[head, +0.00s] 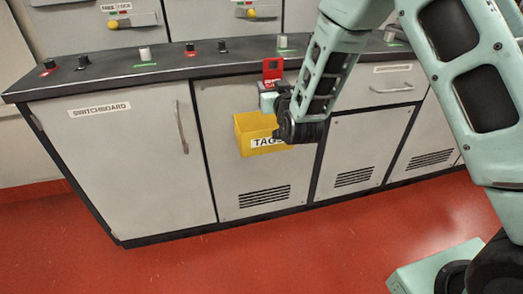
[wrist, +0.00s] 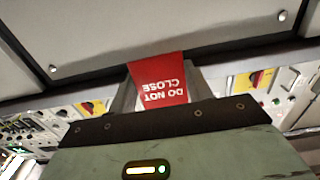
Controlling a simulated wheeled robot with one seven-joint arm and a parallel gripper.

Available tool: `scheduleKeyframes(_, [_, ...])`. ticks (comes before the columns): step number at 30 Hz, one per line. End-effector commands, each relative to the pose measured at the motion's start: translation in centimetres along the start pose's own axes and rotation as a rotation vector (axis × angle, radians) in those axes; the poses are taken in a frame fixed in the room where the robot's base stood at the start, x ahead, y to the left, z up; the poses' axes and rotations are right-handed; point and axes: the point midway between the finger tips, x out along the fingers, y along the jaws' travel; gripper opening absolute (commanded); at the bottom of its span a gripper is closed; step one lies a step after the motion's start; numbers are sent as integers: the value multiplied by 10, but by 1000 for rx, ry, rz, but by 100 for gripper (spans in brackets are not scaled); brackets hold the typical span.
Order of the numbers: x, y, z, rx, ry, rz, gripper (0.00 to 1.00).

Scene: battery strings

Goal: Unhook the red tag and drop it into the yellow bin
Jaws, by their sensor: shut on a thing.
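The red tag (head: 272,69) shows in the head view in front of the switchboard's dark top edge, above the yellow bin. In the wrist view the tag (wrist: 160,75) reads "DO NOT CLOSE" upside down. My gripper (head: 269,90) is shut on the tag, with its fingers (wrist: 158,92) on both sides of it in the wrist view. I cannot tell whether the tag still touches a hook. The yellow bin (head: 244,132), labelled "TAGS", is on the cabinet front below my gripper. My wrist covers the bin's right part, and its inside is hardly visible.
The switchboard cabinet (head: 130,150) has a dark top (head: 220,57) with several knobs and switches. A door handle (head: 181,127) is left of the bin and a drawer handle (head: 391,88) is to the right. The red floor (head: 260,255) in front is clear.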

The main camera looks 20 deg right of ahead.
Motion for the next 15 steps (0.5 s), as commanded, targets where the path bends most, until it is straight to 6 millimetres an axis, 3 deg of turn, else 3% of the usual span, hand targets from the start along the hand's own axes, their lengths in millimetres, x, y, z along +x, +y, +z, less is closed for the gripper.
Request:
scheduleKeyframes(1, [0, -2, 8, 2, 3, 0, 27])
scheduleKeyframes(10, [1, -6, 17, 6, 0, 1, 27])
scheduleKeyframes(15, [1, -6, 34, 5, -1, 1, 27])
